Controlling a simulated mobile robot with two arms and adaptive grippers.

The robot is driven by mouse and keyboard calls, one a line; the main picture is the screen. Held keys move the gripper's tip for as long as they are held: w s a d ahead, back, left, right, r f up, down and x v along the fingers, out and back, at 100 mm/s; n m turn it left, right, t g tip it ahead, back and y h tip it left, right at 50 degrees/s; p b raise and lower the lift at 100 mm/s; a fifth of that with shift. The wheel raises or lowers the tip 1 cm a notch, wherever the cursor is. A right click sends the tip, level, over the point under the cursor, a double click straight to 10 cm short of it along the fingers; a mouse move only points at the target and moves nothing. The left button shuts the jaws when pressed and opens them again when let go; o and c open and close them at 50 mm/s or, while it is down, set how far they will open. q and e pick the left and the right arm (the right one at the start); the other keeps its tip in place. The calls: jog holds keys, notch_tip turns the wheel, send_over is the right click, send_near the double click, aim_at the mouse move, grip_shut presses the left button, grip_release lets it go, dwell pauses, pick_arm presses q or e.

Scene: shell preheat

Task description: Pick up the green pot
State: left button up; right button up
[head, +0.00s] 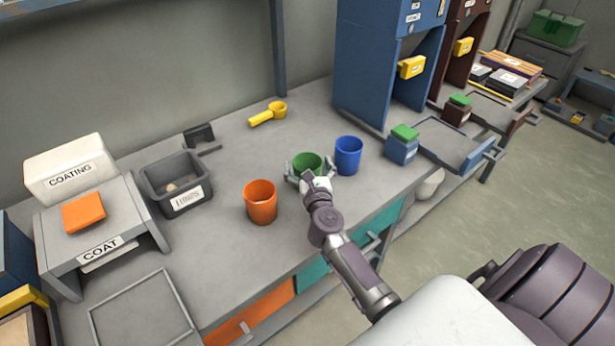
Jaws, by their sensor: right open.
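The green pot (307,161) stands upright on the grey workbench, between the orange pot and the blue pot. My right gripper (310,171) is at the green pot, with its open fingers spread on either side of the pot's body. The gripper covers the near side of the pot, so I cannot tell whether the fingers touch it. My left gripper is not in view.
The orange pot (261,201) stands close on the left and the blue pot (348,155) close on the right. A yellow scoop (268,114) lies behind. A grey bin (176,183) and a COAT stand (100,236) are at left. Blue cabinet (365,65) stands at back right.

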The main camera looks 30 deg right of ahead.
jog(key=shift+w+d, duration=0.1)
jog(key=shift+w, duration=0.15)
jog(key=c, duration=1.5)
jog(key=shift+c, duration=1)
jog(key=shift+r, duration=0.1)
